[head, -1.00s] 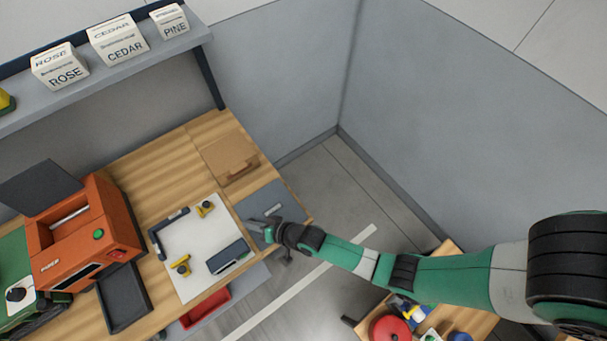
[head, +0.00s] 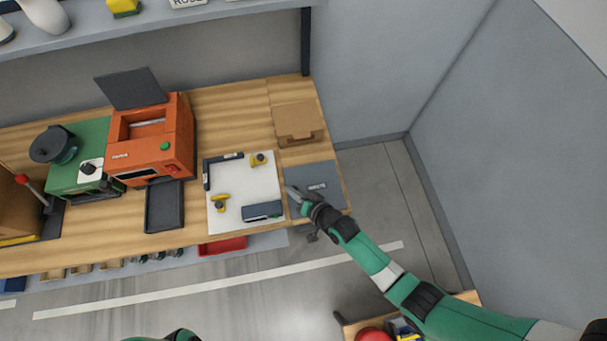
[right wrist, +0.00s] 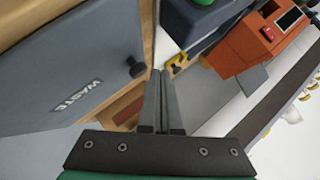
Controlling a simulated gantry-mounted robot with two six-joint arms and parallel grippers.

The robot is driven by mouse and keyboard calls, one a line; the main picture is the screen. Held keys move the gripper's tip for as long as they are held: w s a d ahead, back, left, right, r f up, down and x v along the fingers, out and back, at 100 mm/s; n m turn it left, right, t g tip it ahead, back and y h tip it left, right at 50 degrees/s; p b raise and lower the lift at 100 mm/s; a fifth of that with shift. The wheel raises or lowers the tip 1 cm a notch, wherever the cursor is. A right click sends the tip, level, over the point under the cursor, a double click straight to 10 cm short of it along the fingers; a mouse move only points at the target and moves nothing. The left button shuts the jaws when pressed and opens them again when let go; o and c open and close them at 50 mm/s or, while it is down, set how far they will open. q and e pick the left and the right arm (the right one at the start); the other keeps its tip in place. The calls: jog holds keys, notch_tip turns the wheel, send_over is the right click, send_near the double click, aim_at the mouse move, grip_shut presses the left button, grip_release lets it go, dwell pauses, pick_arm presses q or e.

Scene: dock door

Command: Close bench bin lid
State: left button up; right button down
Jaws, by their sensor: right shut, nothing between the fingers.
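The bench bin lid is a grey panel (head: 325,174) at the right end of the wooden bench. In the right wrist view the grey lid (right wrist: 60,50) reads "WASTE" and has a dark knob (right wrist: 135,66) near its edge. I cannot tell if the lid lies fully flat. My right gripper (head: 292,190) is shut and empty at the lid's left side, by the white mat. In the right wrist view its fingers (right wrist: 160,75) are together, beside the knob and apart from it in the picture; contact with the lid cannot be told. My left gripper is out of view.
A brown panel with a handle (head: 297,120) lies behind the lid. Left of the lid is a white mat (head: 235,205) with yellow-and-black pieces and a dark block (head: 262,211). An orange machine (head: 165,155) stands farther left. A red tray (head: 222,246) is below the bench edge.

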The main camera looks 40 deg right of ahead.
jog(key=s+a+r+p, duration=0.3)
jog(key=s+r+p, duration=0.2)
jog(key=r, duration=0.5)
jog(key=shift+s+a+r+p, duration=0.25)
jog(key=shift+s+p, duration=0.15)
jog(key=shift+s, duration=0.4)
